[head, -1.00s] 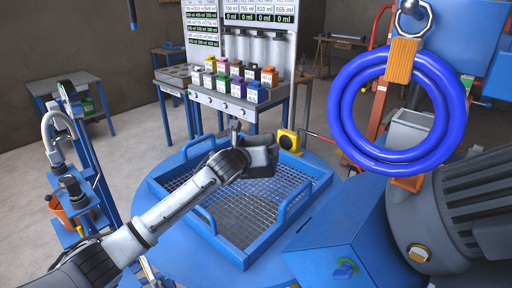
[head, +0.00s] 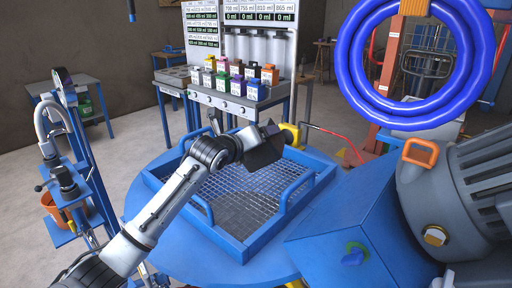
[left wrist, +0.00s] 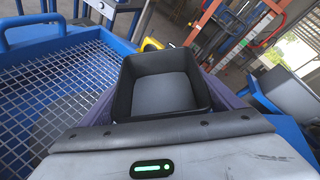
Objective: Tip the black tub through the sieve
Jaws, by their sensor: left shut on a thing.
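The black tub (head: 266,152) is held by my left gripper (head: 246,140) above the right part of the sieve, clear of the mesh. In the head view the tub is tilted. The left wrist view looks into the open black tub (left wrist: 165,85); its inside shows a plain grey floor, and I cannot tell if that is powder or bare bottom. The sieve (head: 204,222) is a blue rectangular frame with wire mesh and raised handles, on a round blue table. Its mesh also shows in the left wrist view (left wrist: 60,85). My right gripper is not in view.
A yellow block (head: 291,134) stands behind the sieve. A blue box (head: 335,235) and a grey motor (head: 465,190) crowd the right side, with blue coiled hose (head: 350,75) above. A bench (head: 235,100) with several coloured containers stands behind.

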